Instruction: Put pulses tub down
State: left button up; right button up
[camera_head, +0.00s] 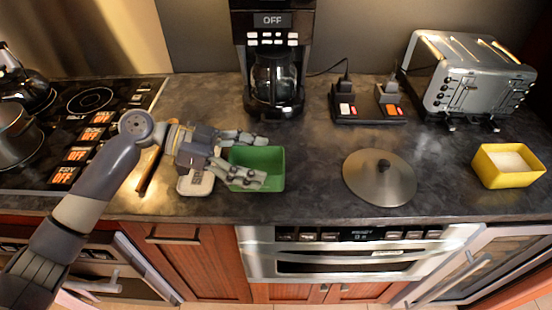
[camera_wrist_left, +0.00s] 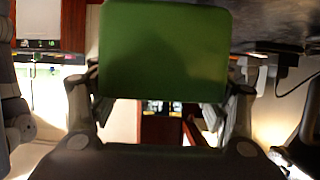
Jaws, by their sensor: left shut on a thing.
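A green open-topped tub (camera_head: 270,160) is over the counter left of centre in the head view. I take it to be the pulses tub; its contents are not clear. My left gripper (camera_head: 252,157) comes in from the left and is shut on the tub, with a finger on each of two opposite sides. In the left wrist view the tub (camera_wrist_left: 165,50) fills the space between the fingers. I cannot tell whether its base touches the counter. My right gripper is not in view.
A small white labelled container (camera_head: 196,184) sits just left of the tub. A coffee maker (camera_head: 273,75) stands behind, with power sockets (camera_head: 368,105) and a toaster (camera_head: 470,80) to its right. A round metal lid (camera_head: 380,180) and a yellow tub (camera_head: 507,168) lie rightward. Counter between tub and lid is clear.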

aim_at(276, 168)
pick_arm(q)
jog(key=d, duration=0.1)
jog(key=w+d, duration=0.1)
jog(key=d, duration=0.1)
jog(key=w+d+p, duration=0.1)
jog(key=shift+w+d+f, duration=0.1)
jog(key=shift+w+d, duration=0.1)
jog(key=shift+w+d+f, duration=0.15)
jog(key=shift+d, duration=0.05)
notch_tip(276, 168, down, 3)
jog(key=shift+r+p, duration=0.1)
jog(key=shift+p, duration=0.65)
jog(key=shift+f, duration=0.4)
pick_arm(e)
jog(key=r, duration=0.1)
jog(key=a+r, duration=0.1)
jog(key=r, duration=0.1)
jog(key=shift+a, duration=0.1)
pick_arm(q)
jog(key=shift+f, duration=0.15)
jog(key=o, duration=1.4)
jog(key=shift+o, duration=0.2)
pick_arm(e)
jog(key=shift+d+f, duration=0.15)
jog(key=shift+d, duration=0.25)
